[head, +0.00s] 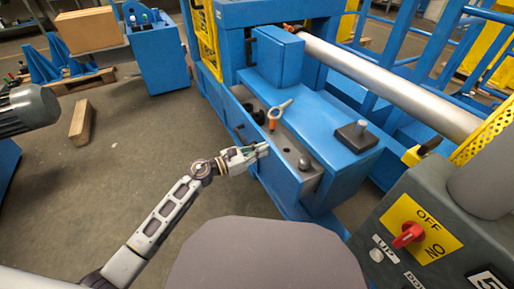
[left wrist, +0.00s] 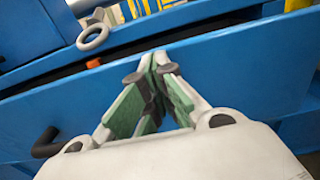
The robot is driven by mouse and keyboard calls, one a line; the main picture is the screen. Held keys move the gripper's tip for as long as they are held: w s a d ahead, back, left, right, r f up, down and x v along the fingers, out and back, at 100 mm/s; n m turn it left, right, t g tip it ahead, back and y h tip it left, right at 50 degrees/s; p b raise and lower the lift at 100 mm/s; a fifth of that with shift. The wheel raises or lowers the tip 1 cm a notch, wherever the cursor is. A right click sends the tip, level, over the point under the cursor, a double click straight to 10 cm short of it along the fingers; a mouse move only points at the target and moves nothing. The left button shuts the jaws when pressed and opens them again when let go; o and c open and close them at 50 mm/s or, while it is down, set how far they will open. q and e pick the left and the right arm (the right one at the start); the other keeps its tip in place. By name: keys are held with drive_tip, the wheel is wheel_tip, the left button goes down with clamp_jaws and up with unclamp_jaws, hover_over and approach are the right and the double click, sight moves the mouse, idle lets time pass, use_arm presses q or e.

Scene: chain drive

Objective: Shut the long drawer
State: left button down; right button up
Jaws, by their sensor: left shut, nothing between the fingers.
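The long drawer (head: 268,165) is a blue box pulled out from the blue machine, with its inside showing. Its blue front panel (left wrist: 240,75) fills much of the left wrist view. A black handle (left wrist: 45,142) on that panel is left of my fingers, and a dark handle (head: 239,133) shows in the head view. My left gripper (head: 262,150) is shut and empty, with its fingertips (left wrist: 153,62) at the drawer's front panel, right of the handle. I cannot tell whether they touch it. My right gripper is not in view.
A grey ring-headed tool with an orange part (head: 275,116) sticks up from the drawer, near a rounded grey knob (head: 304,162). A control box with a red switch (head: 408,235) stands at the right. The floor (head: 130,160) left of the drawer is mostly clear, apart from a wooden beam (head: 81,121).

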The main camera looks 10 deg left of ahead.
use_arm(q)
drive_tip(key=x, duration=0.8)
drive_tip(key=shift+w+d+b, duration=0.2)
drive_tip(key=shift+d+b, duration=0.05)
drive_tip(key=shift+b, duration=0.05)
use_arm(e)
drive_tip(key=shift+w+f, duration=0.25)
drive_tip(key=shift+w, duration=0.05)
use_arm(q)
drive_tip(key=shift+r, duration=0.15)
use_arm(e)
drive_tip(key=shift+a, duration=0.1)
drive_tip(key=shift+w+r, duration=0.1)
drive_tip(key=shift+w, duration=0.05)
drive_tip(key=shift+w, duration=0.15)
